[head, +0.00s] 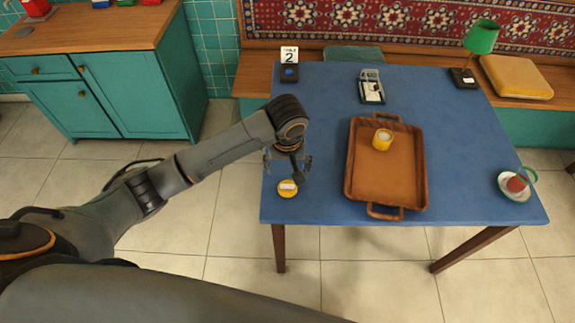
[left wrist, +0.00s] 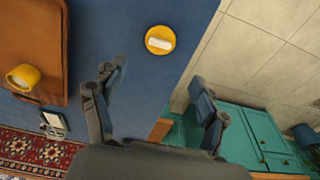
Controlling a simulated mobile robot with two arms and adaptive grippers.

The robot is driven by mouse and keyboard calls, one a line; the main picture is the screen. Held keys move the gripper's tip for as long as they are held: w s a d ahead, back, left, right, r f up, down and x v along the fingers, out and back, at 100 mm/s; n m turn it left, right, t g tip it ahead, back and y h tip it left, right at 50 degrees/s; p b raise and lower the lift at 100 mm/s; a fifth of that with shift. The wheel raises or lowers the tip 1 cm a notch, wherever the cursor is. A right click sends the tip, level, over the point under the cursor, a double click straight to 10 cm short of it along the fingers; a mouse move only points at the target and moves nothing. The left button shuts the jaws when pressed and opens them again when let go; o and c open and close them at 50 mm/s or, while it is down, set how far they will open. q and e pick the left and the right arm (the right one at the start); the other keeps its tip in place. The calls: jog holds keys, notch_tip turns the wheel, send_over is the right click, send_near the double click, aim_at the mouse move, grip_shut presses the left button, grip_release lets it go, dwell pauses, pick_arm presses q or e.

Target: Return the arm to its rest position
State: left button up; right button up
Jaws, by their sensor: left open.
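My left arm comes in from the left, and its gripper (head: 288,163) hangs over the left edge of the blue table (head: 458,150). In the left wrist view my left gripper (left wrist: 160,82) has its fingers spread apart with nothing between them. A round yellow lid-like piece with a white bar on top (head: 287,189) lies on the table near its front left edge. The left wrist view shows this yellow piece (left wrist: 159,40) beyond the fingertips, apart from them. My right gripper is in neither view.
A brown tray (head: 355,180) holds a yellow cup (head: 381,141). A saucer (head: 513,194) with a reddish item sits at the table's right. A number 2 sign (head: 289,55), a small box (head: 371,88) and a green lamp (head: 481,38) stand behind. A teal cabinet (head: 125,95) stands left; floor lies between.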

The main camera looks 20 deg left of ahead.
pick_arm(q)
jog(key=shift+s, duration=0.1)
dwell(0.5)
jog(key=s+d+f+m+h, duration=0.3)
jog(key=s+d, duration=0.1)
jog(key=s, duration=0.6)
jog(key=s+a+r+m+t+y, duration=0.1)
jog(key=s+a+m+t+y, duration=0.1)
jog(key=s+a, duration=1)
notch_tip(320, 180, down, 26)
jog(key=s+d+g, duration=0.2)
jog(key=s+a+f, duration=0.3)
jog(key=s+f, duration=1.3)
jog(key=s, duration=0.1)
jog(key=shift+f+m+g+y, duration=0.25)
jog(key=shift+m+g+y, duration=0.05)
jog(key=shift+g, duration=0.1)
